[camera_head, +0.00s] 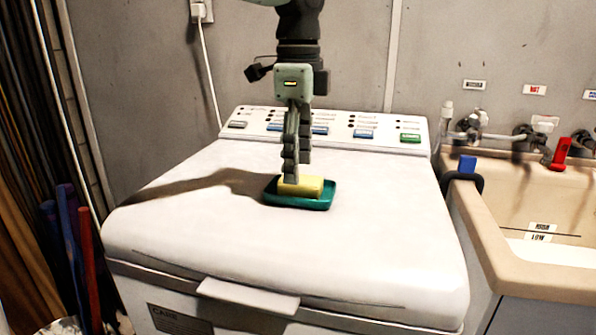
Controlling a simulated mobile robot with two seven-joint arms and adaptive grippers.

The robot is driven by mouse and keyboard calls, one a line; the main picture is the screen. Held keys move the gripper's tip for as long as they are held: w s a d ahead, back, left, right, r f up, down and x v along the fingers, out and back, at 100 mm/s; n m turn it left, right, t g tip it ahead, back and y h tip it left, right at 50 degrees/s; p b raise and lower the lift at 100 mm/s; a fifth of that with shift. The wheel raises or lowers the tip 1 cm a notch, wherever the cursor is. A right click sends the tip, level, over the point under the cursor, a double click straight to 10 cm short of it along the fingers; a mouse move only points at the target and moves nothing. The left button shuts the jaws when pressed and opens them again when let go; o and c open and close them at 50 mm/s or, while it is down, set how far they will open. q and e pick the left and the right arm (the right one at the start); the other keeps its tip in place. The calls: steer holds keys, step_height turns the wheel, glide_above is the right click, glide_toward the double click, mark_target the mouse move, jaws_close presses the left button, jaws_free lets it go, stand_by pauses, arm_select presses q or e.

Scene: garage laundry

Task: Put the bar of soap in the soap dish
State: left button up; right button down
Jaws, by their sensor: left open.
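A yellow bar of soap (313,186) lies in the teal soap dish (318,204) on the white lid of the washing machine. My left gripper (291,179) comes down from above, with its fingertips at the left part of the soap. The fingers are seen nearly edge-on and overlap, so the gap between them is hard to see; the gripper is open. The fingers hide part of the soap, and I cannot tell whether they touch it. My right gripper is not in view.
The white washing machine lid (180,235) is clear around the dish. Its control panel (340,128) rises behind. A beige sink (530,215) with taps stands at the right. Colored poles (88,265) lean at the left. The grey wall is close behind.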

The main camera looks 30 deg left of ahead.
arm_select(q)
step_height(320, 180, up, 10)
steer(key=shift+f, duration=0.15)
stand_by(0.6)
